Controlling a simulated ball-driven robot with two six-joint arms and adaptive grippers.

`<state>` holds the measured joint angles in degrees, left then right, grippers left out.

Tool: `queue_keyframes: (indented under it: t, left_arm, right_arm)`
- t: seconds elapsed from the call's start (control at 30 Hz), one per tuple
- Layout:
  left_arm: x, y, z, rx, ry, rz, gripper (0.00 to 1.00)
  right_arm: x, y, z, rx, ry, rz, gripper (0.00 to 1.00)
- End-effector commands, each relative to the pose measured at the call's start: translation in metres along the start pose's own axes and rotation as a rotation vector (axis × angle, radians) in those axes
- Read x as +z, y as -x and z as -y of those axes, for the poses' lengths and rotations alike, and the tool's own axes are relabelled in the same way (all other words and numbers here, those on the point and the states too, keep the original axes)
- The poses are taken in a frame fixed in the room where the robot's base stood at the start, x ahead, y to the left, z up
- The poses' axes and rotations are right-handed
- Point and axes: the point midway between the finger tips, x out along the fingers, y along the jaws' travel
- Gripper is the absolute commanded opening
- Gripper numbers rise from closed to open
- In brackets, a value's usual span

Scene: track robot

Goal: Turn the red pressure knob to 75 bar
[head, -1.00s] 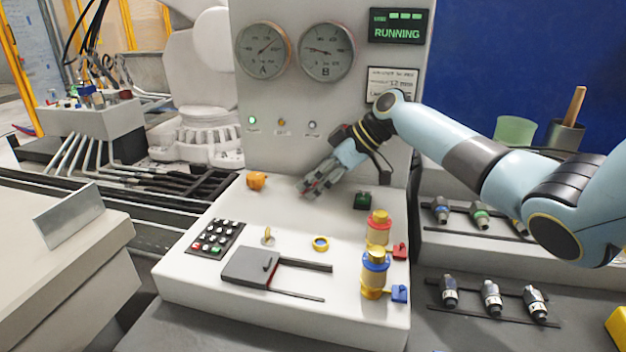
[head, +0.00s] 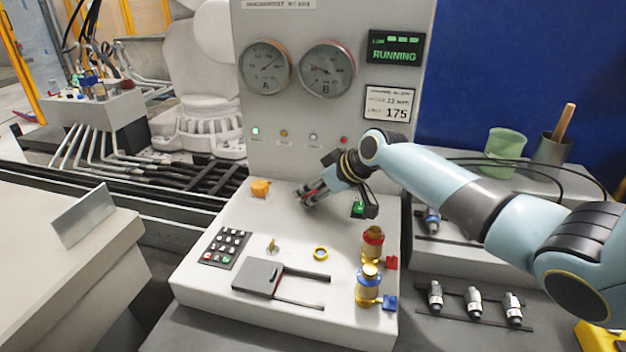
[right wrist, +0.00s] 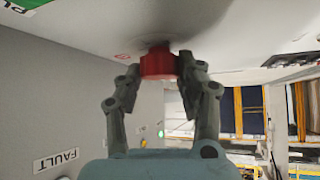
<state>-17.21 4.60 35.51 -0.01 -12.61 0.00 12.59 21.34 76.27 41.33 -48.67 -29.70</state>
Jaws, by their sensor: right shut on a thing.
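The red knob (right wrist: 157,66) sits between the two fingers of my right gripper in the right wrist view, with both fingertips against its sides. In the head view, my right gripper (head: 308,197) is low on the white console, and the fingers mostly hide the knob there; only a little red shows. Gauge A (head: 265,66) and gauge B (head: 327,69) are on the upright panel above; their scale figures are too small to read surely. My left gripper is not in view.
An orange knob (head: 260,187) stands left of the gripper and a green button (head: 358,208) right of it. Closer are a keypad (head: 227,247), a grey slide plate (head: 258,276), a red-topped valve (head: 373,242) and a blue-ringed valve (head: 369,286). A display (head: 396,47) reads RUNNING.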

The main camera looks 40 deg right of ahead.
Motion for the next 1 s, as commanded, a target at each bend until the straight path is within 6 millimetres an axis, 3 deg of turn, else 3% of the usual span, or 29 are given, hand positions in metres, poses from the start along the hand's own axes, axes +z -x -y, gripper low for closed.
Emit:
queue_keyframes:
  t: [0.2, 0.63, 0.67, 0.7, 0.8, 1.0]
  left_arm:
    - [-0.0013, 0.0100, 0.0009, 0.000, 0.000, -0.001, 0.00]
    - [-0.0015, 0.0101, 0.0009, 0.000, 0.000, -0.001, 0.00]
    - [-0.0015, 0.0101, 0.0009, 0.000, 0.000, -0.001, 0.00]
    - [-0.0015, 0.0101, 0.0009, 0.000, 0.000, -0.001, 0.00]
    - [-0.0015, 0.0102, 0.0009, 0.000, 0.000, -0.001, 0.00]
    - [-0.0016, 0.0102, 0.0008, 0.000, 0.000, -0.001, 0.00]
  right_arm:
    - [-0.0003, 0.0006, 0.0004, 0.036, -0.036, 0.001, 0.05]
    - [0.0005, -0.0004, 0.0001, 0.043, -0.041, 0.000, 0.05]
    - [0.0005, -0.0004, 0.0001, 0.043, -0.041, 0.000, 0.41]
    - [0.0005, -0.0003, 0.0001, 0.043, -0.041, 0.000, 0.46]
    - [0.0005, -0.0003, 0.0002, 0.043, -0.041, 0.000, 0.60]
    - [0.0003, -0.0003, 0.0003, 0.042, -0.041, 0.000, 0.61]
